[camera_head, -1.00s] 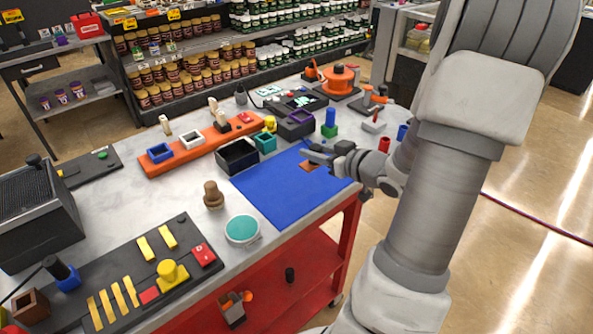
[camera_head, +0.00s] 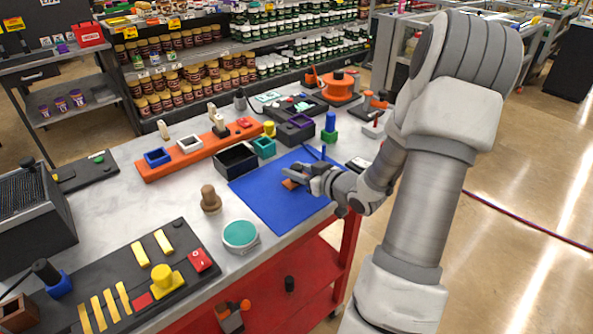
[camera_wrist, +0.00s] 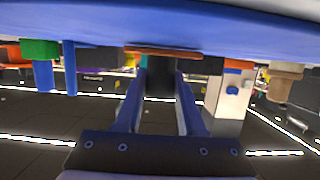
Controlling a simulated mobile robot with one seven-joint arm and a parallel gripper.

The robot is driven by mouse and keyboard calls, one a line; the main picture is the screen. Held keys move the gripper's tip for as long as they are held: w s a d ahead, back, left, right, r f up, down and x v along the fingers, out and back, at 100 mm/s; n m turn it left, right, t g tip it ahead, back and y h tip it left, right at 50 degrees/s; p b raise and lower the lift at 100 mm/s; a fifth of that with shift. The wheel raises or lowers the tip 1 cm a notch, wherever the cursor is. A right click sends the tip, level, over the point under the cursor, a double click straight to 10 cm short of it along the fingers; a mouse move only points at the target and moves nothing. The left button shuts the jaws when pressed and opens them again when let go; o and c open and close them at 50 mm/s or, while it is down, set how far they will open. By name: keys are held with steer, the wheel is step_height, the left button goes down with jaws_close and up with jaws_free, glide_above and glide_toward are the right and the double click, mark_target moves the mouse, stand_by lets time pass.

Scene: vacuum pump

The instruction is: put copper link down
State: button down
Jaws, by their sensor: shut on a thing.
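The copper link (camera_head: 290,184) is a small flat orange-brown piece over the blue mat (camera_head: 265,205), near the mat's middle. My gripper (camera_head: 296,173) is shut on it and partly hides it in the head view. In the wrist view the copper link (camera_wrist: 163,50) shows edge-on as a thin strip at the tips of my gripper's fingers (camera_wrist: 161,72). The blue mat fills the top of that view (camera_wrist: 160,20), right beside the strip. I cannot tell whether the link touches the mat or sits just off it.
A black open box (camera_head: 237,160) and a teal box (camera_head: 264,148) stand behind the mat. A brown wooden knob piece (camera_head: 210,200) and a teal-topped round tin (camera_head: 240,235) stand to its left. A green block with a blue peg (camera_head: 329,130) stands behind right. Most of the mat is clear.

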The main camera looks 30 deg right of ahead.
steer(key=shift+f, duration=0.2)
steer(key=c, duration=0.5)
jaws_free()
steer(key=shift+r, duration=0.15)
steer(key=shift+s+r, duration=0.1)
steer(key=shift+r, duration=0.1)
steer(key=p+v, duration=0.2)
steer(key=v, duration=0.9)
steer(key=shift+s+d, duration=0.1)
steer(key=shift+s, duration=0.3)
steer(key=shift+w, duration=0.1)
